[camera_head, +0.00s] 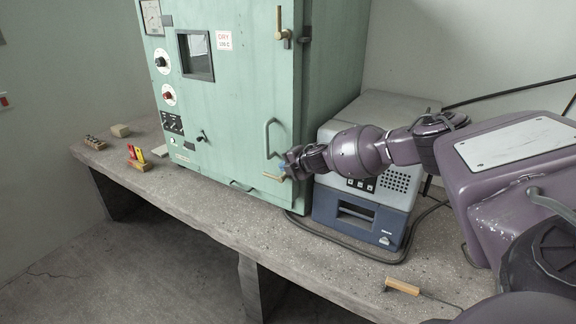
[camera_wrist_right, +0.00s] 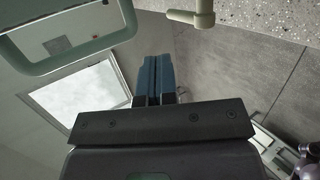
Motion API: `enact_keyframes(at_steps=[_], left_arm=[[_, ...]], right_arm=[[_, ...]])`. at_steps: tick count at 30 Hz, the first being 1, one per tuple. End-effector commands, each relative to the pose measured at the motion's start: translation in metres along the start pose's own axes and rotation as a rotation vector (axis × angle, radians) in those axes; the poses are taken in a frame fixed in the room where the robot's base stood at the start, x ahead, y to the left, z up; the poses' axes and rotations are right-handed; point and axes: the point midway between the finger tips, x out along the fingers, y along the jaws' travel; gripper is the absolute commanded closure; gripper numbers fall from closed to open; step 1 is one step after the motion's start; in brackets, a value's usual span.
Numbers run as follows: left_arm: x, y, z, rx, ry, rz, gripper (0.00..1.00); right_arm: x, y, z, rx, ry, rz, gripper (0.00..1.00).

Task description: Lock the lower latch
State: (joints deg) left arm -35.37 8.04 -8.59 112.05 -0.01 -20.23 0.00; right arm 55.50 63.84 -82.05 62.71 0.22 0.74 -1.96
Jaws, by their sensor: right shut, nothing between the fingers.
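The green cabinet (camera_head: 240,110) stands on the bench with its door shut. The lower latch (camera_head: 271,176) is a brass lever low on the door's right edge; it points left, roughly level, and its base is hidden by my right gripper. My right gripper (camera_head: 284,170) is at the latch's right end; I cannot tell if they touch. In the wrist view its blue fingers (camera_wrist_right: 155,80) are shut and empty, and the latch's rounded pale lever (camera_wrist_right: 192,17) shows above and right of them, apart from the tips. The upper latch (camera_head: 282,26) points upward. My left gripper is not in view.
The door handle (camera_head: 268,138) is just above the lower latch and loops across the upper left of the wrist view (camera_wrist_right: 68,62). A grey-blue instrument (camera_head: 362,215) stands close under my right forearm. A wooden-handled tool (camera_head: 402,286) lies on the bench (camera_head: 300,250).

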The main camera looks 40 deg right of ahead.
Motion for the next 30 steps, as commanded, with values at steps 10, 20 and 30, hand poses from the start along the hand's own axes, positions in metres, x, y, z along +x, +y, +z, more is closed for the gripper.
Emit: enact_keyframes(at_steps=[10,20,30], left_arm=[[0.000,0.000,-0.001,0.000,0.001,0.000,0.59],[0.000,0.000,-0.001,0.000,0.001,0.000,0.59],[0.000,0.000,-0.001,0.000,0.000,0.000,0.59]], right_arm=[[-0.013,0.000,0.000,0.000,0.000,0.000,1.00],[-0.013,0.000,-0.001,0.000,0.000,0.000,1.00],[-0.012,0.007,-0.011,0.014,-0.019,0.012,1.00]])
